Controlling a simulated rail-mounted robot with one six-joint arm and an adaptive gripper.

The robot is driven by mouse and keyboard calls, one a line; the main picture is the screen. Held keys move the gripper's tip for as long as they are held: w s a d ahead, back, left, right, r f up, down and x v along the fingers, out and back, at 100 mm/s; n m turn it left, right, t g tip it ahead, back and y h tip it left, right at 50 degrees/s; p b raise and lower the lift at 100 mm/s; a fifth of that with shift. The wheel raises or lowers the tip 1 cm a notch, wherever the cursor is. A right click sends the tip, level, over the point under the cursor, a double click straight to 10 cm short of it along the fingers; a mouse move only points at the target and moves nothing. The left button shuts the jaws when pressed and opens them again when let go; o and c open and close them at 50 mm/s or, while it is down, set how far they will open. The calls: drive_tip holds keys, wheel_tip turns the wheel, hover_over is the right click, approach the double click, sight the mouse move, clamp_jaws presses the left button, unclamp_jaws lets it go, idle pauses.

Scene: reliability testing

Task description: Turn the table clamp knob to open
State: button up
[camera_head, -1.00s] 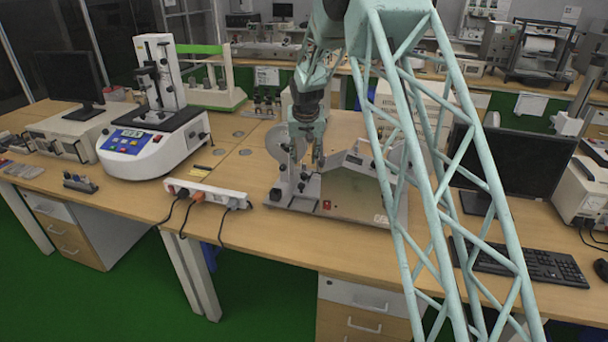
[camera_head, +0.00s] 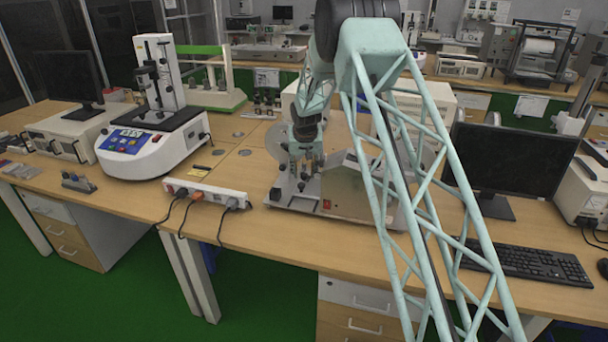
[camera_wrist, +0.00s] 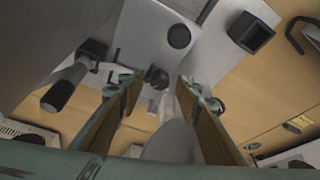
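The tester with the table clamp (camera_head: 345,190) is a grey metal machine on the wooden bench, below and beside my gripper. My gripper (camera_head: 303,165) is over its left end, among small posts and knobs. In the wrist view, my gripper (camera_wrist: 156,88) is open, with a brown-padded finger on each side. A dark round knob (camera_wrist: 157,77) shows in the gap between the fingertips; I cannot tell whether they touch it. Another black round knob (camera_wrist: 179,36) lies beyond the fingers, and a black-ended handle (camera_wrist: 62,92) is to the left. Which knob belongs to the clamp is unclear.
A white power strip (camera_head: 207,193) with cables lies left of the tester. A white and blue instrument (camera_head: 150,140) stands further left. A black monitor (camera_head: 510,165) and keyboard (camera_head: 525,257) are right. In the wrist view, a black square socket (camera_wrist: 250,33) is at upper right.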

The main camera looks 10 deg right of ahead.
drive_tip(key=shift+w+f, duration=0.1)
drive_tip(key=shift+f, duration=0.2)
drive_tip(key=shift+c, duration=0.6)
drive_tip(key=c, duration=0.7)
drive_tip(key=shift+c, duration=0.2)
drive_tip(key=shift+d+n+y+p, duration=0.15)
drive_tip(key=shift+n+y+p, duration=0.15)
drive_tip(key=shift+n+p, duration=0.5)
drive_tip(key=shift+n+y, duration=0.3)
drive_tip(key=shift+n, duration=0.4)
drive_tip(key=shift+d+n+g+y+b, duration=0.15)
drive_tip(key=shift+n+y+b, duration=0.25)
drive_tip(key=shift+n+b, duration=0.85)
drive_tip(key=shift+d+n+g+y+b, duration=0.15)
drive_tip(key=shift+n+y+b, duration=0.25)
drive_tip(key=shift+n+b, duration=0.8)
drive_tip(key=shift+a, duration=0.1)
